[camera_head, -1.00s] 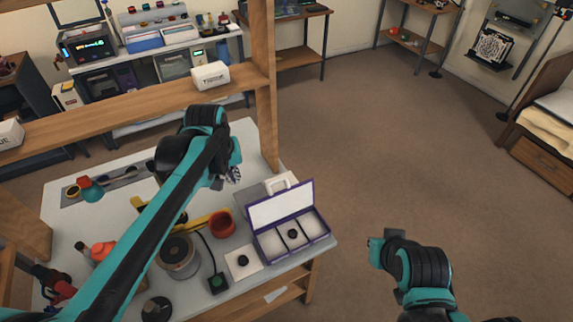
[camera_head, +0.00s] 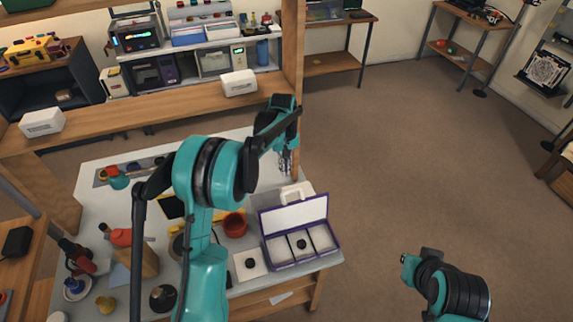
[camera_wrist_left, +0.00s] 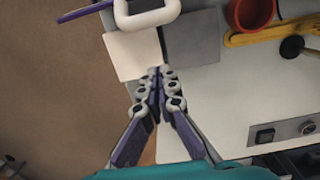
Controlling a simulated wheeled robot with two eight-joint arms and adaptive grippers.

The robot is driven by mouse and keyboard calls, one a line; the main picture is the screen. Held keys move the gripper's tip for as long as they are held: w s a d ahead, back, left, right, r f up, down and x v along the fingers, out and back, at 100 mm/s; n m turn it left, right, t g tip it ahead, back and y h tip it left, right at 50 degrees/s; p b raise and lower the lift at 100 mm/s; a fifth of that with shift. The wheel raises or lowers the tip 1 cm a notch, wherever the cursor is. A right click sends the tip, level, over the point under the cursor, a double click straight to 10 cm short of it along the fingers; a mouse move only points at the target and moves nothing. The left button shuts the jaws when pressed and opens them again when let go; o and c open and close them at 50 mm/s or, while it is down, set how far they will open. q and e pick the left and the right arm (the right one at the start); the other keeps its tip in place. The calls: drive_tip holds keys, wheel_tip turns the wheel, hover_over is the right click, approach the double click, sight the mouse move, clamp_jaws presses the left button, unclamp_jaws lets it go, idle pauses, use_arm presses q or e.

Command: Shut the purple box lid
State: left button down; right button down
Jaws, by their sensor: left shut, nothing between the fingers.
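The purple box (camera_head: 303,259) stands at the front right corner of the white bench. Its lid (camera_head: 294,215) is open and stands up at the back edge, its white inner face showing. A small dark round part (camera_head: 301,244) lies in the middle compartment. My left gripper (camera_head: 286,170) is behind the lid, apart from it, near the wooden post. In the left wrist view its fingers (camera_wrist_left: 158,78) are together and empty, below a white handle (camera_wrist_left: 147,20). A purple edge (camera_wrist_left: 85,11), likely the lid's, shows there at upper left. My right gripper's fingers do not show.
A white handled item (camera_head: 296,192) stands right behind the lid. A red cup (camera_head: 235,225) and a white pad (camera_head: 249,264) lie left of the box. A wooden post (camera_head: 292,75) and shelf (camera_head: 170,99) stand behind. Open floor is to the right.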

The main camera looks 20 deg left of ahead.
use_arm(q)
drive_tip(key=s+d+f, duration=0.1)
drive_tip(key=s+d+f+b, duration=0.1)
drive_tip(key=s+f, duration=0.1)
drive_tip(key=shift+s+d+f, duration=0.1)
drive_tip(key=shift+s+f, duration=0.05)
drive_tip(key=shift+f, duration=0.05)
drive_tip(key=shift+d, duration=0.1)
idle(0.5)
